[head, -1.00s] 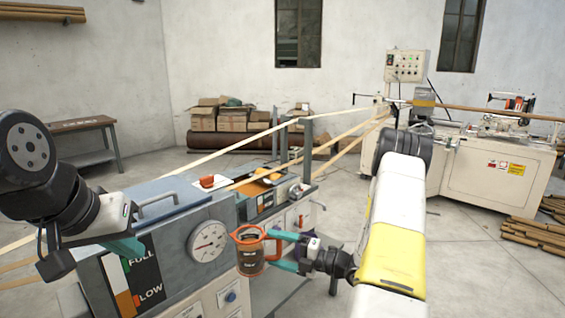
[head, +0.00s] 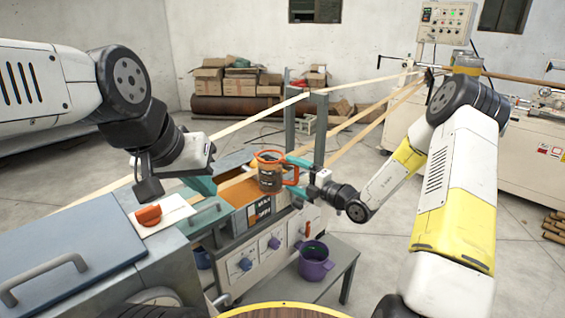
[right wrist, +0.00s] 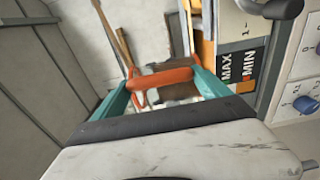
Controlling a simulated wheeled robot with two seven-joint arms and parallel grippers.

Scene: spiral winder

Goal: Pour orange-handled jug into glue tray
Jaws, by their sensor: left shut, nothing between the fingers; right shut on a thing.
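The orange-handled jug (head: 269,178) has a clear body with an orange rim and dark contents. My right gripper (head: 291,172) is shut on its orange handle (right wrist: 162,78), which shows between the teal fingers in the right wrist view. The jug looks roughly upright in the head view, above the machine section with the MAX/MIN gauge (right wrist: 240,66). That section has an orange-yellow top (head: 237,193), which looks like the glue tray; the jug and my left gripper hide part of it. My left gripper (head: 207,190) is shut and empty, left of the jug.
A red knob (head: 148,215) sits on a white plate by the blue-grey lid (head: 70,255). A purple pot (head: 316,262) stands on a low side table (head: 340,258). Pale strips (head: 355,122) run past the jug between grey posts (head: 320,125).

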